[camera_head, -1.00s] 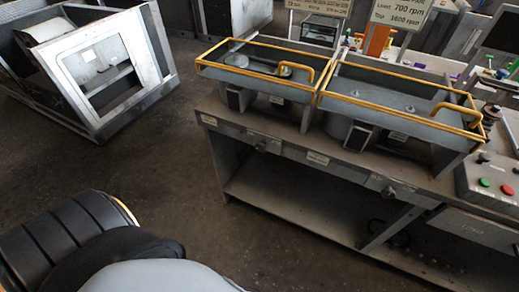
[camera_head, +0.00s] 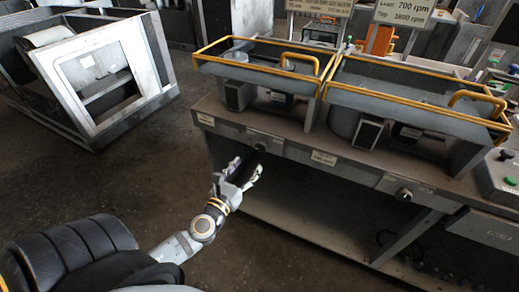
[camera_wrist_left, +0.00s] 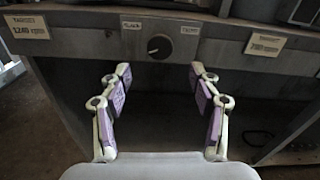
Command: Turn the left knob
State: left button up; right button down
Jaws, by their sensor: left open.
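The left knob (camera_wrist_left: 159,46) is a dark round knob on the front panel of the workbench, between two small labels in the left wrist view. In the head view the left knob (camera_head: 260,146) shows just beyond the fingers. My left gripper (camera_head: 243,171) is open and empty in front of the bench, close to the knob and a little below it. In the left wrist view its two purple-padded fingers (camera_wrist_left: 162,85) stand apart, with the knob above and between them. The right knob (camera_head: 404,194) is farther right on the same panel. My right gripper is not in view.
The workbench (camera_head: 340,160) carries two yellow-railed trays (camera_head: 265,52). A control box with a green button (camera_head: 510,181) stands at the right. The bench's lower bay is open. A white-framed housing (camera_head: 105,75) stands at the back left, with clear floor before the bench.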

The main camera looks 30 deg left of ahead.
aim_at(260, 148)
pick_arm(q)
jog(key=w+p, duration=0.1)
jog(key=w, duration=0.2)
jog(key=w+p, duration=0.1)
jog(key=w, duration=0.6)
jog(key=shift+a+p, duration=0.4)
jog(key=shift+s, duration=0.1)
jog(key=c, duration=1.2)
